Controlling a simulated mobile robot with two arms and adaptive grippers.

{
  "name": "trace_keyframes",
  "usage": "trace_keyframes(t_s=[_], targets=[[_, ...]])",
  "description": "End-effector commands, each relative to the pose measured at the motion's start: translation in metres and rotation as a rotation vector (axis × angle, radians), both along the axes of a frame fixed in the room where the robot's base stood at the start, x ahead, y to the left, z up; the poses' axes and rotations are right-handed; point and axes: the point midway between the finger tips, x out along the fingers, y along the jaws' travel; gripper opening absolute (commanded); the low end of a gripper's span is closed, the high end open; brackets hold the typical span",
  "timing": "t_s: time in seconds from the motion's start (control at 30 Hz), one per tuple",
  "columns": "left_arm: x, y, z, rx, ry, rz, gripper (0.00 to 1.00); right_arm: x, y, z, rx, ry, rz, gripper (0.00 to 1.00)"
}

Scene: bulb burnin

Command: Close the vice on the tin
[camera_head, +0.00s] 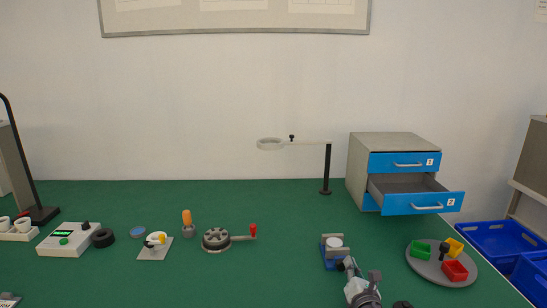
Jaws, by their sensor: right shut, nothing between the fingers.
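The small vice (328,261) has a blue body and grey jaws and stands on the green bench right of centre. The tin (334,242), a small pale round thing, sits between the vice's jaws; I cannot tell whether both jaws touch it. My right gripper (348,265) is shut and empty, with its fingertips close to the vice's near side. I cannot tell whether they touch the vice, and its near side is partly hidden by the gripper. My left gripper is out of view.
Right of the vice is a round grey tray (424,271) with green, yellow and red bins. Behind stands a drawer cabinet (361,165) with drawer 2 pulled open. A crank device (216,240) lies to the left. The green bench (285,205) is clear behind the vice.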

Motion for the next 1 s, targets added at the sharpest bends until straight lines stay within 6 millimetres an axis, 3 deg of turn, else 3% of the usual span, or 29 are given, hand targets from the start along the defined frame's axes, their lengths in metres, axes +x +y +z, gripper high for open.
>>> trace_keyframes(t_s=[0.17,1.0], targets=[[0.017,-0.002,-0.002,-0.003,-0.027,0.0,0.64,0.008,0.0,0.0,0.0,0.0,-0.001,0.0],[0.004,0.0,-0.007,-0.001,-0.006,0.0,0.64,0.008,0.003,-0.006,0.001,0.002,0.0,0.0]])
